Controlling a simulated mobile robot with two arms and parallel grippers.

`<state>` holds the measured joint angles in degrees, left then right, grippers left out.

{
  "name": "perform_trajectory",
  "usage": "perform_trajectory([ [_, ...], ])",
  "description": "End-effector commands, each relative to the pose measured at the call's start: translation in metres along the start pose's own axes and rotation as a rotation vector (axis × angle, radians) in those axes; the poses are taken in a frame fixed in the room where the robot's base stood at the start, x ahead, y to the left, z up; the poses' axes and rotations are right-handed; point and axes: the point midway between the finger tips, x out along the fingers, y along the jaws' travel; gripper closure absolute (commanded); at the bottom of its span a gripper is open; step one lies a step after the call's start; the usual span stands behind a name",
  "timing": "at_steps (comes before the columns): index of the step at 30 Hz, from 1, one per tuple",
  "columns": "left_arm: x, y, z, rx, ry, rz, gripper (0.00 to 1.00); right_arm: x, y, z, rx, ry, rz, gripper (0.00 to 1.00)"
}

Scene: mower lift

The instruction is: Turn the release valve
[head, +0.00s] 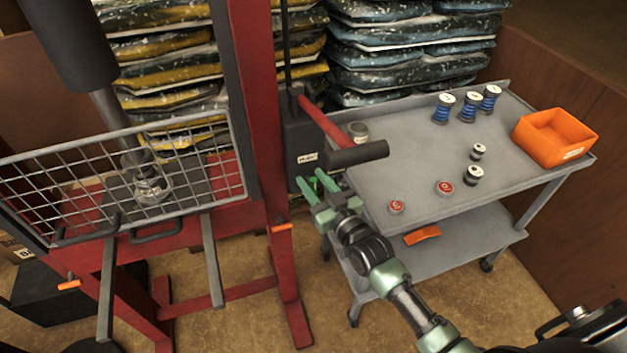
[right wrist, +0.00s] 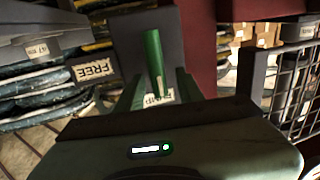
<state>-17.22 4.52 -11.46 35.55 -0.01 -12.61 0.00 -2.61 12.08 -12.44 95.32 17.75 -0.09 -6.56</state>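The dark pump box (head: 305,150) is mounted beside the red upright, with a white label on its front. A red lever with a black grip (head: 357,154) sticks out from it. In the right wrist view a green rod (right wrist: 155,62) stands out in front of the dark box; it looks like the release valve's handle. My right gripper (head: 318,184) is at the lower front of the box with its green fingers apart. In the wrist view my right gripper (right wrist: 157,88) has a finger on each side of the rod, with gaps showing. My left gripper is out of view.
A wire basket (head: 120,170) hangs at the left of the red frame (head: 255,100). A grey cart (head: 410,150) at right holds blue spools, small cans, red discs and an orange bin (head: 556,137). Stacked bags (head: 410,50) stand behind.

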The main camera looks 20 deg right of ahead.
Motion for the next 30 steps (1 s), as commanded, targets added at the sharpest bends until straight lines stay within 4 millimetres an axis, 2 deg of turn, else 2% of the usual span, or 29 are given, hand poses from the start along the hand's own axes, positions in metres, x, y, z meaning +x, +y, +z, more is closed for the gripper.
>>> perform_trajectory([
  [3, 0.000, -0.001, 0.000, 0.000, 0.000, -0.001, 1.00, 0.000, 0.000, 0.000, 0.000, 0.000, 0.000, 0.63],
  [4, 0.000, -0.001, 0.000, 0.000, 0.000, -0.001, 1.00, 0.000, 0.000, 0.000, 0.000, 0.000, 0.000, 0.68],
  [7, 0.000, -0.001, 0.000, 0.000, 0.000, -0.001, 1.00, 0.000, 0.000, 0.000, 0.000, 0.000, 0.000, 0.96],
  [8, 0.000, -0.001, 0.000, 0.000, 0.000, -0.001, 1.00, 0.000, 0.000, 0.000, 0.000, 0.000, 0.000, 1.00],
  [20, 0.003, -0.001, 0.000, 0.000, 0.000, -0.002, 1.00, -0.001, 0.001, 0.001, 0.046, 0.010, 0.000, 1.00],
  [30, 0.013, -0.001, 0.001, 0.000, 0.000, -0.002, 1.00, -0.002, 0.007, 0.003, 0.275, 0.055, 0.001, 1.00],
])
